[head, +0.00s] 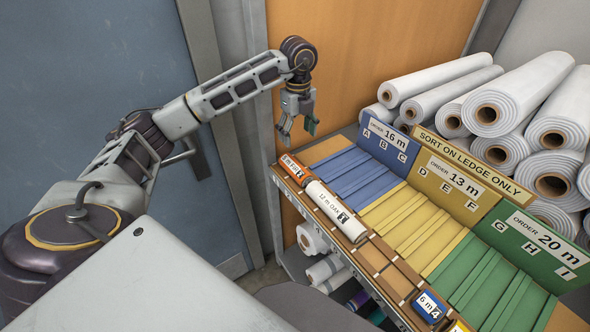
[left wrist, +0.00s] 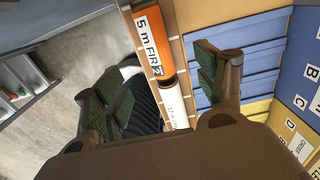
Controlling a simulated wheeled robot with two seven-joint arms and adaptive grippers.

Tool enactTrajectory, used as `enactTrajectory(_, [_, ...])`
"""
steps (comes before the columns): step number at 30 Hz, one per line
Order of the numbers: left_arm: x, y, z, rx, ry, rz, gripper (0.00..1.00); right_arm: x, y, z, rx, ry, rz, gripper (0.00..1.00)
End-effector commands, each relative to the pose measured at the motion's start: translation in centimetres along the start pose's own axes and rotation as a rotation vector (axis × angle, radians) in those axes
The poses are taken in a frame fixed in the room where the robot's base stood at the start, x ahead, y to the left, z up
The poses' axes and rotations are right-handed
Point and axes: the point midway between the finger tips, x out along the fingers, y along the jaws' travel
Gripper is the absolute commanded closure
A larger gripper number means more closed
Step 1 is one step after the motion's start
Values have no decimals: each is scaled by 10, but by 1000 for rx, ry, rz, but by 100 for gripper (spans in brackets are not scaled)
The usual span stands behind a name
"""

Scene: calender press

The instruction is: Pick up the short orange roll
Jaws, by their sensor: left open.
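The short orange roll (head: 292,168) lies at the far left end of the wooden ledge (head: 372,248). In the left wrist view the orange roll (left wrist: 154,42) shows a white label reading "5 m FIR". A longer white roll (head: 335,212) marked 12 m lies in line beside it; its end (left wrist: 175,103) also shows in the left wrist view. My left gripper (head: 298,131) is open and empty above the orange roll, pointing down. In the left wrist view its two fingers (left wrist: 160,82) are spread, one to each side of the row of rolls. My right gripper is not in view.
A blue roll (head: 430,306) marked 6 m lies nearer on the ledge, with a yellow one (head: 458,326) partly cut off. Behind are blue (head: 350,172), yellow (head: 415,225) and green (head: 500,283) slatted sections with signs. Large white rolls (head: 520,95) are stacked behind.

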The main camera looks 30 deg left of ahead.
Motion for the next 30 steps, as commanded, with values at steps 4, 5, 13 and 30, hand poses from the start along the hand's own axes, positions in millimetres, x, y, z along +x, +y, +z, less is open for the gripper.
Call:
enactTrajectory(4, [7, 0, 0, 0, 1, 3, 29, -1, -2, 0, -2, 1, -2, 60])
enactTrajectory(5, [9, 1, 0, 0, 1, 4, 29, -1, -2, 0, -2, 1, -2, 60])
enactTrajectory(13, [42, 1, 0, 0, 1, 4, 29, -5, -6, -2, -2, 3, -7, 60])
enactTrajectory(30, [86, 1, 0, -1, 0, 1, 29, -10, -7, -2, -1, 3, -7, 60])
